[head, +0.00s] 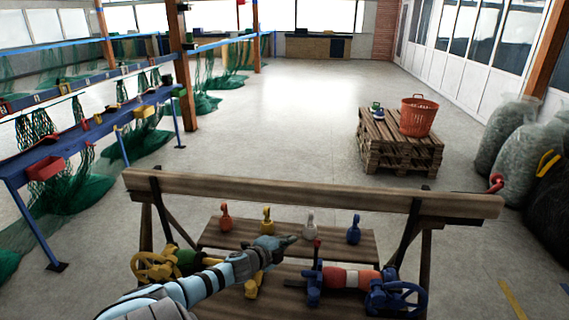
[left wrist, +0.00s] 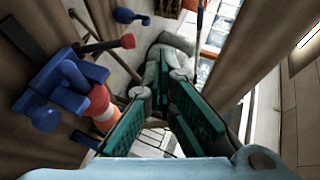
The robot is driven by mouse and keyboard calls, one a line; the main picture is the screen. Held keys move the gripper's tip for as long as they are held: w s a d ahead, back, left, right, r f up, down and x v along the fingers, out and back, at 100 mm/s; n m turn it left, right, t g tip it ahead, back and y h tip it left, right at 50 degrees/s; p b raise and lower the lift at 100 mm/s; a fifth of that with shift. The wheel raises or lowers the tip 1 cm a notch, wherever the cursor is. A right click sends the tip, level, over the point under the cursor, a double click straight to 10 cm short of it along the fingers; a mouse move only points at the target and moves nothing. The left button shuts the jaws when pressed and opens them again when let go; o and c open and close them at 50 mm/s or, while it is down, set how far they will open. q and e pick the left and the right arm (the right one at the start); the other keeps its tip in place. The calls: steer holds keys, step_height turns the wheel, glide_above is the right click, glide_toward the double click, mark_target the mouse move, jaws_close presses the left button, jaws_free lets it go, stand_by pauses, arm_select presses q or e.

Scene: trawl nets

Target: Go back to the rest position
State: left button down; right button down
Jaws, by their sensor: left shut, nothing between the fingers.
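My left gripper (head: 287,240) reaches in from the lower left over a wooden bench (head: 320,187). Its fingers are closed together with nothing between them. In the left wrist view the green finger pads of this gripper (left wrist: 165,68) come together near the middle. The gripper is between a yellow wheel fixture (head: 155,267) on its left and a red, white and blue fixture (head: 350,279) on its right. It appears apart from both. My right gripper is not in view.
Red (head: 225,217), yellow (head: 267,220), grey (head: 310,223) and blue (head: 354,230) pieces stand along the lower shelf. A pallet stack (head: 398,145) holds an orange basket (head: 417,116). Net bags (head: 506,135) stand at right. Open floor lies beyond the bench.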

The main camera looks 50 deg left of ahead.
arm_select(q)
steer(key=shift+w+d+f, duration=0.15)
steer(key=shift+w+f, duration=0.1)
steer(key=shift+w, duration=0.3)
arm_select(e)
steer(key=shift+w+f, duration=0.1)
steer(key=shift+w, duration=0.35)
arm_select(q)
steer(key=shift+s, duration=0.2)
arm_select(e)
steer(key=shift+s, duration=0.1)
